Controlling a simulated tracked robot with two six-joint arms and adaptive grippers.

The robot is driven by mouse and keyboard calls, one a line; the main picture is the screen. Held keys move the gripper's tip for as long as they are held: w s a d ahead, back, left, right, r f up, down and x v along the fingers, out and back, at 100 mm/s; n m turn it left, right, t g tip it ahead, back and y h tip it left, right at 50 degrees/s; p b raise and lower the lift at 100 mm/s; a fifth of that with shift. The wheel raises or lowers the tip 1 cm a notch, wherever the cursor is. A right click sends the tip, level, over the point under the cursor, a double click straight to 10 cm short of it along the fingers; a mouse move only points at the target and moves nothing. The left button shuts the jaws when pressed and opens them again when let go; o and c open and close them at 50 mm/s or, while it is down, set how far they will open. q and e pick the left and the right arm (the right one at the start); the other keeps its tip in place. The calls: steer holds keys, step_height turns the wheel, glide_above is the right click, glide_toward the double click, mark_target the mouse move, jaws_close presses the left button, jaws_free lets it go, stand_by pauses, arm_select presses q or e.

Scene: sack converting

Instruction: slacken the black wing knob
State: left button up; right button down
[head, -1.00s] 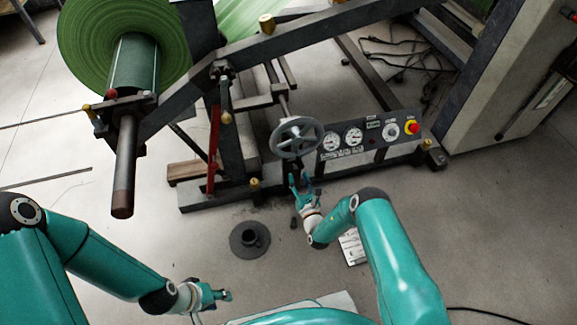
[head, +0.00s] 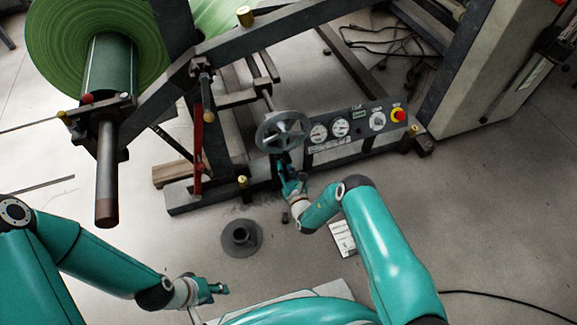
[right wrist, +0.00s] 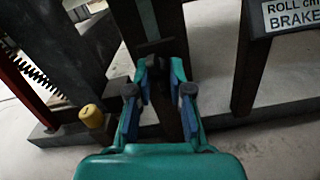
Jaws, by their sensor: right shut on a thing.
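The black wing knob (right wrist: 160,72) is a small dark shape between my right fingertips in the right wrist view, mostly hidden by them. It sits on a dark upright of the frame. My right gripper (head: 284,170) is just below the grey handwheel (head: 283,132) in the head view. It also shows in the right wrist view (right wrist: 160,80), its teal fingers closed on the knob. The knob's wing angle is too dark to tell. My left gripper (head: 219,289) hangs low over the floor, away from the machine. Its finger gap is too small to read.
A control panel (head: 352,131) with gauges and a red button is right of the handwheel. A large green roll (head: 60,50) is on its shaft at upper left. A dark flanged piece (head: 241,238) lies on the floor. A yellow cap (right wrist: 91,116) stands left of my right gripper.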

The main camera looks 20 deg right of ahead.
steer(key=shift+d, duration=0.25)
steer(key=shift+a, duration=0.1)
stand_by(0.3)
steer(key=shift+n, duration=0.5)
steer(key=shift+f+n+p, duration=0.1)
steer(key=shift+n+p, duration=0.2)
steer(key=shift+n, duration=2.7)
steer(key=c, duration=1.1)
jaws_free()
steer(key=shift+a, duration=0.1)
